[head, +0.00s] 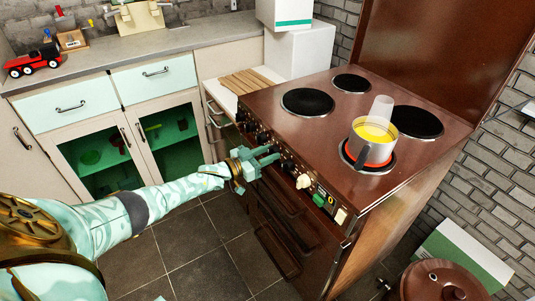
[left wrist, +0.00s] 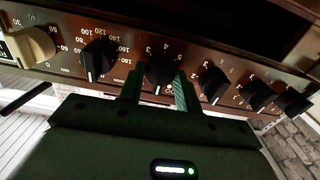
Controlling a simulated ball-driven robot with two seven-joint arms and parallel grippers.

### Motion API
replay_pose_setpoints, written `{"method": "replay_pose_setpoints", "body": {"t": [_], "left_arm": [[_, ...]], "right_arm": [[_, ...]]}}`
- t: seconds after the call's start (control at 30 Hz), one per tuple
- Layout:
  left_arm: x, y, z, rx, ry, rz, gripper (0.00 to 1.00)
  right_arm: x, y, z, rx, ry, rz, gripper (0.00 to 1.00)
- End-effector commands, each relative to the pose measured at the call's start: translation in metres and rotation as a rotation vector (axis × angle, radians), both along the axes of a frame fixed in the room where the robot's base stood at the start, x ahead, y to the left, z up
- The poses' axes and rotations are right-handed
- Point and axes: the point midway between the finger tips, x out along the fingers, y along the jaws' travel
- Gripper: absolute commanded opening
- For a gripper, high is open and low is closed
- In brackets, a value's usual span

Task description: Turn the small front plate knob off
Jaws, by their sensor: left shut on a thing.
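The brown stove (head: 300,140) has a row of black knobs along its front panel. My left gripper (head: 266,157) is at this panel. In the left wrist view, my left gripper (left wrist: 158,90) has a finger on each side of a black knob (left wrist: 160,72) and is shut on it. A white line shows at this knob's lower edge. The front-right plate (head: 386,167) glows red under a pot of yellow liquid (head: 360,152).
Beside the held knob are another black knob (left wrist: 98,56) and a further one (left wrist: 212,84); a beige knob (left wrist: 32,44) is at the left. The other plates, such as the left one (head: 308,102), are dark. Oven door handles (head: 277,250) stick out below the panel.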

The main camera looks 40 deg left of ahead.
Motion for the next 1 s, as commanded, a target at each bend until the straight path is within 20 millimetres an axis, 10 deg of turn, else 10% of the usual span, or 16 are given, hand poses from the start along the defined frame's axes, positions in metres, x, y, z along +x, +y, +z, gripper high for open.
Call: {"method": "replay_pose_setpoints", "body": {"t": [0.1, 0.47, 1.0], "left_arm": [[-0.001, 0.0, -0.001, 0.0, 0.003, 0.001, 0.56], [-0.006, 0.002, 0.0, 0.0, 0.001, 0.0, 0.56], [-0.123, 0.051, 0.001, 0.002, 0.004, 0.0, 0.56]], "right_arm": [[0.0, 0.0, 0.0, 0.0, 0.0, 0.0, 0.36], [0.001, 0.0, 0.003, 0.0, -0.003, 0.001, 0.36], [0.015, 0.0, 0.037, 0.0, -0.036, 0.001, 0.36]]}}
